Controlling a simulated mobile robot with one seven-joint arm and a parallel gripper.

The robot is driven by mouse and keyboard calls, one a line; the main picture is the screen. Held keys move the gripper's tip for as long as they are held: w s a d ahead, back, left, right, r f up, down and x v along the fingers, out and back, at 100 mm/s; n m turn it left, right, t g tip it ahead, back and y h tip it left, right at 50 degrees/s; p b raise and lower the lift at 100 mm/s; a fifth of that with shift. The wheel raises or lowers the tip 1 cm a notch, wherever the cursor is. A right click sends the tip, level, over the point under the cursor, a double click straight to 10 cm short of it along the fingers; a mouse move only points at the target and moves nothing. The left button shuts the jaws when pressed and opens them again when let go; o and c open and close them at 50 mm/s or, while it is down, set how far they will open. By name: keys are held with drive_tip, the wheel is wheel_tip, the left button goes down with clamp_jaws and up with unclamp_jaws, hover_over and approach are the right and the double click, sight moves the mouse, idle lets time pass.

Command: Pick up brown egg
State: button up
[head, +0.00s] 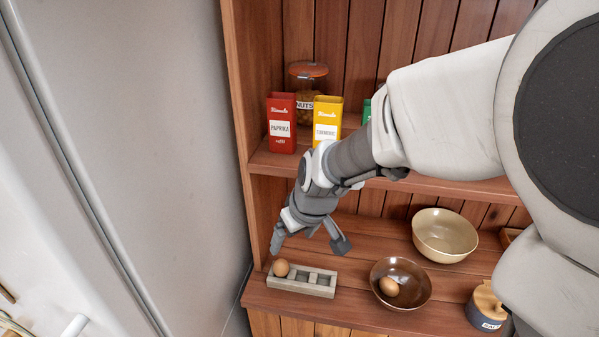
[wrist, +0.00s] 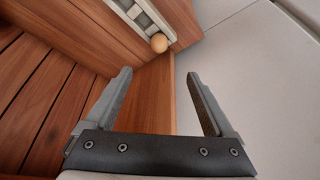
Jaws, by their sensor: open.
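One brown egg (head: 282,268) sits in the left end of a grey holder (head: 316,291) with square hollows on the wooden shelf. In the wrist view this egg (wrist: 159,43) shows at the end of the holder (wrist: 143,13), beyond the fingertips. A second brown egg (head: 389,286) lies in a dark brown bowl (head: 420,291) to the right of the holder. My gripper (head: 309,247) is open and empty, above and behind the holder. In the wrist view my gripper (wrist: 159,73) has its two fingers wide apart with nothing between them.
A beige bowl (head: 444,236) stands behind the brown bowl. A salt jar (head: 486,308) stands at the right. Red (head: 282,123) and yellow (head: 327,121) spice boxes and a nut jar (head: 307,82) are on the shelf above. A wooden side panel bounds the left.

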sight(282, 263)
drive_tip(key=b+x, duration=0.2)
drive_tip(key=x, duration=0.6)
drive_tip(key=b+x, duration=0.2)
drive_tip(key=x, duration=0.6)
drive_tip(key=shift+d+f, duration=0.2)
drive_tip(key=shift+f, duration=0.05)
drive_tip(key=c, duration=0.9)
